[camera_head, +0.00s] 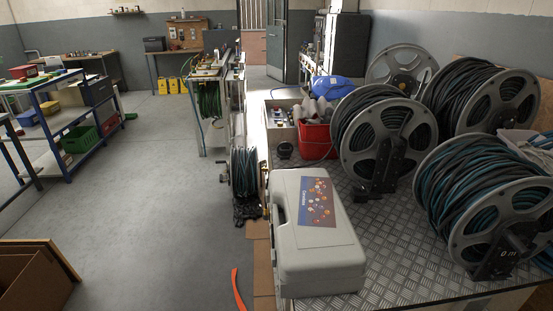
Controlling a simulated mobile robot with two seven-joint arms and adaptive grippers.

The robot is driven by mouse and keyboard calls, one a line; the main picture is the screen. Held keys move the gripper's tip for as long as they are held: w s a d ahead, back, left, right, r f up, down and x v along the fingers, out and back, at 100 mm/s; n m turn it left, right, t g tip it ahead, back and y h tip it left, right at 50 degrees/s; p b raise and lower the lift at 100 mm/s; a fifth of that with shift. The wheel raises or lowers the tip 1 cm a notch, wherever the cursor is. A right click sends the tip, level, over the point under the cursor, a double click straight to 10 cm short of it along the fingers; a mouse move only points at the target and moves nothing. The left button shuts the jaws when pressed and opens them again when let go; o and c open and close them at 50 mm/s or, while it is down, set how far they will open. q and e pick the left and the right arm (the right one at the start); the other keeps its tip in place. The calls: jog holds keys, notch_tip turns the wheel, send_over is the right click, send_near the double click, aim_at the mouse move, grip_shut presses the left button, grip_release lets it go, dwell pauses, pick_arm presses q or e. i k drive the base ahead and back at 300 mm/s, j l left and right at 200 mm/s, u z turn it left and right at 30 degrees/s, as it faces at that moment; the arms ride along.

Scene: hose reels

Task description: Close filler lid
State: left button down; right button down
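I cannot make out a filler lid for certain in the head view. A grey plastic case (322,247) with a blue printed label (317,202) lies shut at the near left edge of the metal-topped bench. A small round black piece (284,150) sits on the bench beyond the case; what it is I cannot tell. Neither of my grippers shows in the head view.
Several hose reels (389,139) stand along the right of the chequered metal bench top (392,254). A red bucket (317,141) and a blue rounded object (332,86) are behind the case. Open grey floor (158,205) lies left; a cardboard box (35,276) stands near left.

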aim_at(285, 147)
jog(key=i+j, duration=0.1)
jog(key=j, duration=0.25)
jog(key=i+j, duration=0.1)
jog(key=j, duration=0.25)
jog(key=i+j, duration=0.1)
jog(key=j, duration=0.25)
jog(key=i+j, duration=0.35)
jog(key=j, duration=0.15)
jog(key=i+j, duration=0.4)
